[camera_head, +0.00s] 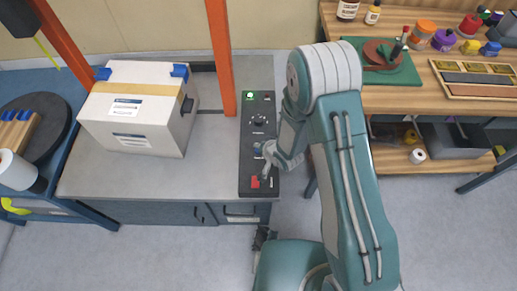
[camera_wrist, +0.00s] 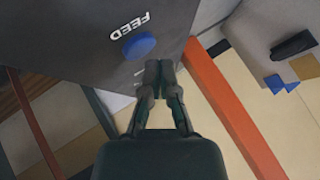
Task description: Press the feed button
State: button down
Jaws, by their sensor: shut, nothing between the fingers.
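The feed button (camera_wrist: 139,46) is a round blue button beside the white word FEED in the wrist view. It sits on a dark control panel (camera_wrist: 75,30). In the head view the panel (camera_head: 246,140) is a long black strip on the grey bench, and a small blue spot near its middle is partly beside my gripper. My gripper (camera_wrist: 159,66) is shut and empty. Its fingertips show just below and right of the blue button in the wrist view; whether they touch the panel I cannot tell. In the head view my gripper (camera_head: 266,173) is over the panel's lower half.
A green light (camera_head: 250,96), a black knob (camera_head: 258,121) and a red control (camera_head: 255,182) are on the panel. A white box (camera_head: 138,110) stands left of it. Orange posts (camera_head: 221,55) rise behind. A wooden workbench (camera_head: 400,100) with bottles is at right.

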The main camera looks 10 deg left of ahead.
jog(key=shift+r, duration=2.6)
jog(key=shift+s, duration=0.1)
